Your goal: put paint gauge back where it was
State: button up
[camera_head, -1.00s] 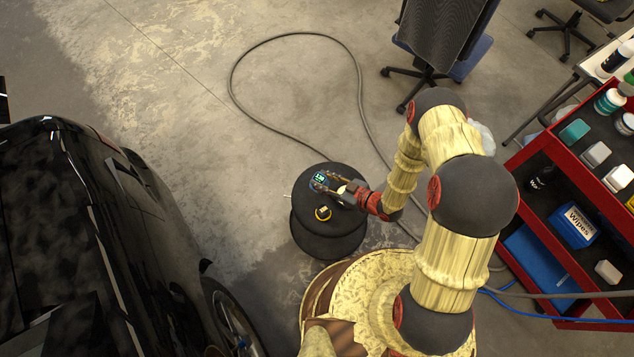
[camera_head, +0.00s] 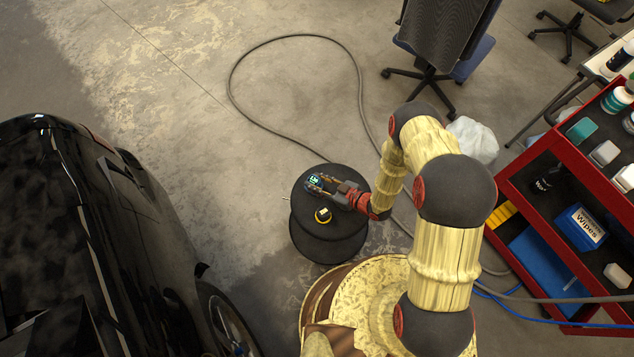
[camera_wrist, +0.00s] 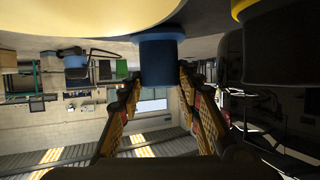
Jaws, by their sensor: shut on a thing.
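The paint gauge (camera_head: 314,181), a small dark device with a lit display, is held between the fingertips of my gripper (camera_head: 319,184). It is over the far-left part of the round black stool top (camera_head: 333,230). I cannot tell whether the gauge touches the stool. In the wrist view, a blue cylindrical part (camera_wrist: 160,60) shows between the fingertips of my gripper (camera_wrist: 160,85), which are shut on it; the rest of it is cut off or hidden.
A small yellow and black item (camera_head: 323,215) lies on the stool in front of the gauge. A black car (camera_head: 110,220) stands at left, a red tool cart (camera_head: 530,190) at right. A hose (camera_head: 232,80) loops over the floor behind the stool. Open floor lies at upper left.

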jog(key=shift+f, duration=0.1)
jog(key=o, duration=1.3)
jog(key=shift+d+r, duration=0.1)
jog(key=shift+r, duration=0.1)
jog(key=p+v, duration=0.3)
jog(key=v, duration=0.8)
jog(key=shift+s+d+r, duration=0.1)
jog(key=shift+s+d, duration=0.15)
jog(key=shift+d, duration=0.05)
